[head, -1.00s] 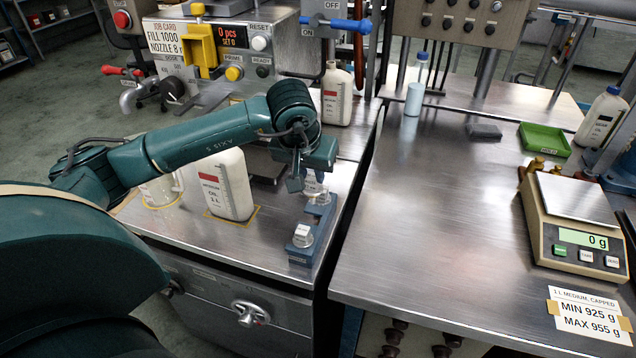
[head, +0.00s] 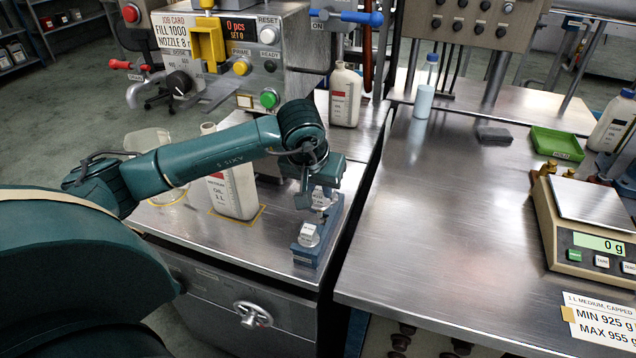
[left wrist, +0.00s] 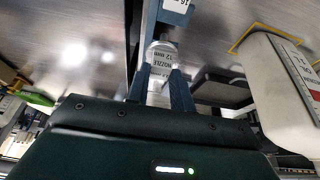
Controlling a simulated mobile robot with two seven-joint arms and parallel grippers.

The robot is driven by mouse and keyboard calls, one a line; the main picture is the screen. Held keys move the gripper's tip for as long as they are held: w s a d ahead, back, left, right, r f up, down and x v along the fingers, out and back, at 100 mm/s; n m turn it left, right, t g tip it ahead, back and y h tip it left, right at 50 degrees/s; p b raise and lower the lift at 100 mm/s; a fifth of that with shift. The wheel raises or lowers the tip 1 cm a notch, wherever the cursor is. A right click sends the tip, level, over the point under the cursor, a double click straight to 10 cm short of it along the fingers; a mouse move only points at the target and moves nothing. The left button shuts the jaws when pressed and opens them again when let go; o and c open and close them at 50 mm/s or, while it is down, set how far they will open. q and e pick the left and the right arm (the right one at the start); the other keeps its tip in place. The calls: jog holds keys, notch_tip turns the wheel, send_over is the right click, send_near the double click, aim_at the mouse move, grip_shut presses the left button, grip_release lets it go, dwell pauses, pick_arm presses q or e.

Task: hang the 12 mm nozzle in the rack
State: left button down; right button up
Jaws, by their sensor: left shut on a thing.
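The 12 mm nozzle (left wrist: 160,66), a pale cylinder with a "NOZZLE 12 mm" label, sits between the fingers of my left gripper (left wrist: 160,88) in the left wrist view. In the head view my left gripper (head: 318,196) is shut on it at the far part of the blue rack (head: 308,257), and the nozzle is partly hidden. The rack also shows in the left wrist view (left wrist: 178,14), just beyond the nozzle. I cannot tell whether the nozzle touches the rack. Another white-topped nozzle (head: 309,235) sits in the rack's near end. My right gripper is not in view.
A white oil bottle (head: 236,185) and a clear jug (head: 150,145) stand left of the rack, partly behind my arm. The filling machine (head: 290,45) is behind. Right of a gap, the steel table is largely clear up to the scale (head: 590,200), reading 0 g.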

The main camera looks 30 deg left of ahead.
aim_at(318, 200)
pick_arm(q)
jog(key=shift+f+b, duration=0.75)
jog(key=shift+f, duration=0.25)
jog(key=shift+f+b, duration=1.1)
jog(key=shift+f, duration=0.05)
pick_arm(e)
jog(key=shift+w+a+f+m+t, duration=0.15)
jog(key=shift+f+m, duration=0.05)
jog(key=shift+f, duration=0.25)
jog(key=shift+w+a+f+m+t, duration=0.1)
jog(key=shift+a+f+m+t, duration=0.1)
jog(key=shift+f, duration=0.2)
pick_arm(q)
jog(key=c, duration=1.1)
grip_release()
jog(key=shift+c, duration=0.2)
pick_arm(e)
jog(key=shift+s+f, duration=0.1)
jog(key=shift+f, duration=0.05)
pick_arm(q)
jog(key=v, duration=1.3)
jog(key=shift+s, duration=0.15)
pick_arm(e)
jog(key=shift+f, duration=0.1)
